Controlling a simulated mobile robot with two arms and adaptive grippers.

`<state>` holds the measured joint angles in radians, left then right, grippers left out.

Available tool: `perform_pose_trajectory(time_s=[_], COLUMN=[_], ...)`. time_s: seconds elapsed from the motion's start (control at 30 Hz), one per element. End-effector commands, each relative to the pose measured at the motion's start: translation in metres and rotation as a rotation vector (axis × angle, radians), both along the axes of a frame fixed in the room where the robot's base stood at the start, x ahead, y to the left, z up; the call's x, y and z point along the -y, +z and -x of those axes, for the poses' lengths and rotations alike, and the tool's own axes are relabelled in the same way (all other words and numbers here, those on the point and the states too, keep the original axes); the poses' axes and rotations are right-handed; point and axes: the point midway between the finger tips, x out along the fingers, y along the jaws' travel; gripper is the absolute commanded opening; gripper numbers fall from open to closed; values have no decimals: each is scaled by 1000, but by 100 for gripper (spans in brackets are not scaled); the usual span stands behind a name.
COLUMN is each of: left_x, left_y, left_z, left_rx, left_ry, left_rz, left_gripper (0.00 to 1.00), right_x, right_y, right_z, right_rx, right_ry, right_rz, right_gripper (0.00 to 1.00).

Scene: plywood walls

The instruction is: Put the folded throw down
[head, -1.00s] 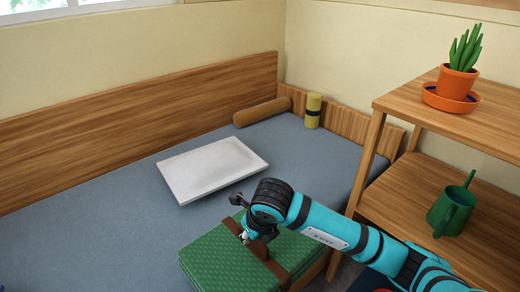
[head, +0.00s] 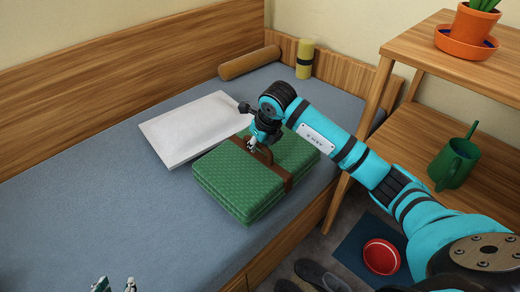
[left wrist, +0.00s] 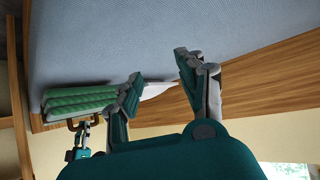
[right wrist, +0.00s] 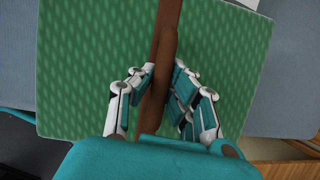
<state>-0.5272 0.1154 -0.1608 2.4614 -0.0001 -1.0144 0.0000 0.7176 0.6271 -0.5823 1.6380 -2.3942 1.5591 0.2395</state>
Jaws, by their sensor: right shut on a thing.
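The folded throw (head: 245,185) is a thick green patterned stack with a brown carrying strap (head: 288,183) across it. It lies level at the bed's near edge, beside the white pillow's right end. My right gripper (head: 258,146) is shut on the strap's handle, which also shows between its fingers in the right wrist view (right wrist: 157,85). In the left wrist view the throw (left wrist: 80,100) appears against the bed surface, with a dark shadow along it; I cannot tell whether it bears fully. My left gripper (left wrist: 160,78) is open and empty.
The bed (head: 90,220) has free room at left. A wooden shelf (head: 425,55) with a potted plant (head: 470,28) and green watering can (head: 453,163) stands right. Shoes (head: 320,275) and a red bowl (head: 381,256) are below.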

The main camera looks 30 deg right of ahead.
Motion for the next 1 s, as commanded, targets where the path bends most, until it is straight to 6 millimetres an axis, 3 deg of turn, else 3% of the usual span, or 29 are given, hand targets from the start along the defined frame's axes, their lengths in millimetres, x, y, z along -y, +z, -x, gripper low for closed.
perform_pose_trajectory(time_s=[0.1, 0.27, 0.6, 0.87, 0.9, 1.0], left_x=[5, 7, 19, 20, 20, 20], left_y=[9, 17, 55, 59, 59, 59], left_z=[-10, -17, -41, -42, -42, -42], left_rx=[74, 125, 361, 380, 380, 379], left_ry=[-6, -9, -25, -26, -26, -26], left_rz=[17, 29, 84, 89, 89, 88], left_gripper=[40, 40, 40, 40, 40, 40], right_x=[12, 17, 16, 17, 16, 17], right_y=[0, -3, -35, -36, -38, -38], right_z=[-13, -18, -18, -17, -16, -16], right_rx=[4, 2, 3, 3, -2, -1], right_ry=[-2, 2, 2, 2, 2, 2], right_rz=[-2, -2, -2, -1, 0, 0], right_gripper=[0, 0, 0, 0, 15, 28])
